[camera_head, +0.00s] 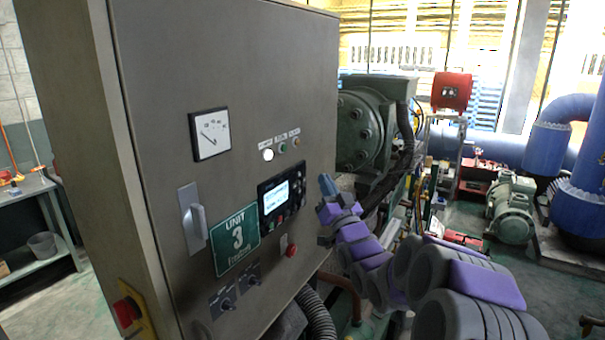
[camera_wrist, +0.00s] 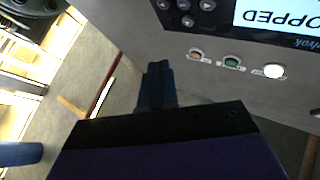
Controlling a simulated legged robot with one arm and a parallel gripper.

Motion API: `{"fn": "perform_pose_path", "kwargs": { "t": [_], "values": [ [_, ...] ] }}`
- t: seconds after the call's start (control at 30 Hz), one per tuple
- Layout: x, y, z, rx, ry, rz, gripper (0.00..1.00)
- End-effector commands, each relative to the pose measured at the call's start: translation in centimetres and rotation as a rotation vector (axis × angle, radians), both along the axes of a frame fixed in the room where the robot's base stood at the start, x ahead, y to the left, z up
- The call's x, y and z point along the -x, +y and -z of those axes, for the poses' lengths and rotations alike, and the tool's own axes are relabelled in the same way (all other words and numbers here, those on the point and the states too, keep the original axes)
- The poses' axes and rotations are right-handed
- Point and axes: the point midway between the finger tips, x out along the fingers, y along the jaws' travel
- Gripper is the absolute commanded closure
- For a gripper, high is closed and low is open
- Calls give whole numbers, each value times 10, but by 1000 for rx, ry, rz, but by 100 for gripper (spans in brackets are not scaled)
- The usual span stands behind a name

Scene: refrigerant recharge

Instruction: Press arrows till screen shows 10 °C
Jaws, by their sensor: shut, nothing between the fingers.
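The control screen (camera_head: 278,196) is a lit display in a black panel on the grey cabinet's front. Its text is too small to read in the head view. In the wrist view the screen (camera_wrist: 279,14) appears upside down and partly cut off, with letters reading "OPPED". Round grey arrow buttons (camera_wrist: 207,5) sit beside it on the black panel. My gripper (camera_head: 326,183) is shut and empty, just right of the panel. In the wrist view my gripper (camera_wrist: 158,68) points toward the cabinet side of the picture, apart from the buttons. No temperature is readable.
The cabinet (camera_head: 250,90) carries a gauge (camera_head: 209,134), a handle (camera_head: 194,218), a green "UNIT 3" sign (camera_head: 237,240), indicator lamps (camera_head: 268,155) and a red knob (camera_head: 291,250). A red emergency button (camera_head: 127,311) is on its side. A green compressor (camera_head: 362,130) stands behind the arm.

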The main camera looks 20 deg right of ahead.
Motion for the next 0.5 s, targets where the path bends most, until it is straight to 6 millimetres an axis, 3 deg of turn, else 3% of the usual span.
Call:
{"fn": "perform_pose_path", "kwargs": {
  "t": [0.23,0.5],
  "values": [
    [-22,12,0,-2,-1,-2,100],
    [-29,15,1,-5,-1,1,100]
  ]
}}
